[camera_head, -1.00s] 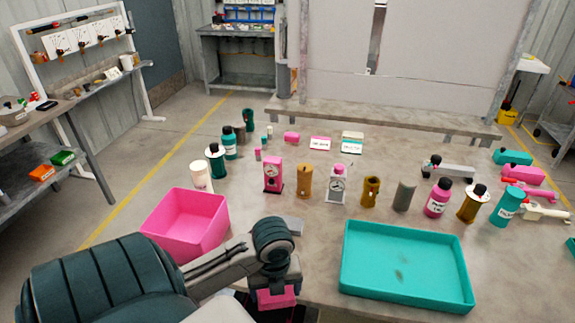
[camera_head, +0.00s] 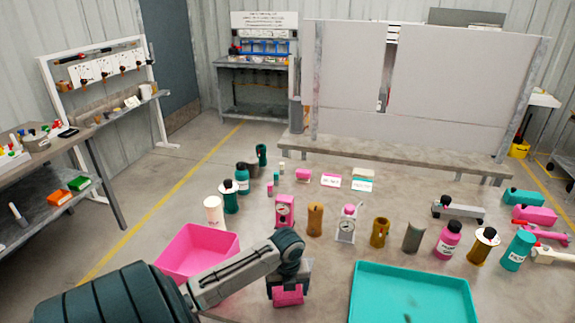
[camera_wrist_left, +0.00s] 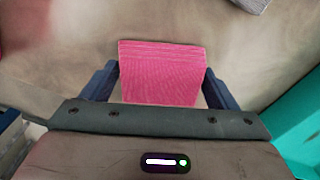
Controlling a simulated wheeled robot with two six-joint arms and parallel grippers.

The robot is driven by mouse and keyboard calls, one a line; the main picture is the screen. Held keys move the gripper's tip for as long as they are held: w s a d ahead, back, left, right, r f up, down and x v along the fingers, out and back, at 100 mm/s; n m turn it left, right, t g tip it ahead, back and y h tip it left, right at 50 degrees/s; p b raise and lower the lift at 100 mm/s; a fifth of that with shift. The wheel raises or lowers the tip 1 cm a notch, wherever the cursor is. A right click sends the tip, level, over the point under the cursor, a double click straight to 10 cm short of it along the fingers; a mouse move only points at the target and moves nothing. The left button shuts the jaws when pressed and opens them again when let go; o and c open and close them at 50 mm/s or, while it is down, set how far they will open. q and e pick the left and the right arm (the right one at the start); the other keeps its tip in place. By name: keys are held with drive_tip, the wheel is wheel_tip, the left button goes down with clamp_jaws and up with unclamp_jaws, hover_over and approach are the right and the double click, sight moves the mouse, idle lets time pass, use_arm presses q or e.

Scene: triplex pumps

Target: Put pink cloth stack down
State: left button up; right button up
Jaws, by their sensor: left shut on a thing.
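The pink cloth stack (camera_head: 288,295) is held at the end of my left arm in the head view. It shows as a layered pink block (camera_wrist_left: 162,75) in the left wrist view. My left gripper (camera_head: 289,283) is shut on the stack, with one dark finger on each side of it. The stack is over the table between the pink bin and the teal tray. I cannot tell whether it touches the table. My right gripper is not in view.
A pink bin (camera_head: 232,241) is left of my left gripper, and a teal tray (camera_head: 412,268) is to its right. Behind stand several bottles and cylinders, with a pink gauge block (camera_head: 284,210) and a silver gauge (camera_head: 346,224) among them. Bare table (camera_head: 325,262) lies before the tray's left side.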

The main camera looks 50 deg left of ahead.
use_arm(q)
drive_tip(key=shift+f, duration=0.2)
drive_tip(key=shift+f, duration=0.15)
drive_tip(key=o, duration=1)
drive_tip(key=shift+c, duration=0.2)
drive_tip(key=shift+r, duration=0.5)
wheel_tip(320, 180, up, 11)
drive_tip(key=b, duration=0.2)
drive_tip(key=shift+r+b, duration=0.15)
drive_tip(key=shift+b, duration=0.2)
